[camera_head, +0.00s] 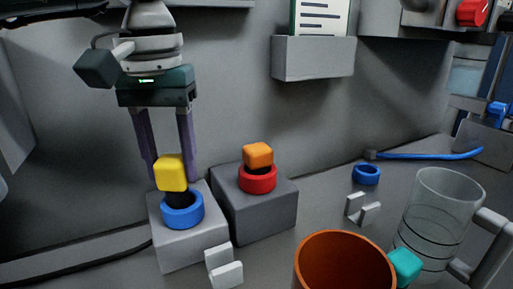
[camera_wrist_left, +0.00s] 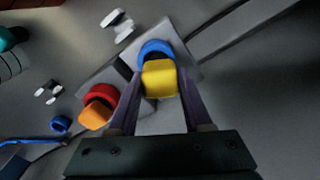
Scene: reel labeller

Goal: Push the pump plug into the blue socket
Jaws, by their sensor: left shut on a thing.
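A yellow plug head (camera_head: 171,172) with a dark stem stands over the blue socket ring (camera_head: 183,210), which sits on a light grey block. The stem's lower end is hidden inside the ring, so its depth cannot be told. My left gripper (camera_head: 171,178) comes down from above and is shut on the yellow plug, with a purple finger on either side. The left wrist view also shows the yellow plug (camera_wrist_left: 160,78) between the fingers, with the blue ring (camera_wrist_left: 156,52) just beyond it. My right gripper is not in view.
An orange plug (camera_head: 258,155) stands in a red ring (camera_head: 258,179) on a darker block close beside. An orange cup (camera_head: 345,262), a teal cube (camera_head: 404,264) and a clear mug (camera_head: 437,215) stand front right. A loose blue ring (camera_head: 366,174) and grey clips (camera_head: 224,266) lie on the table.

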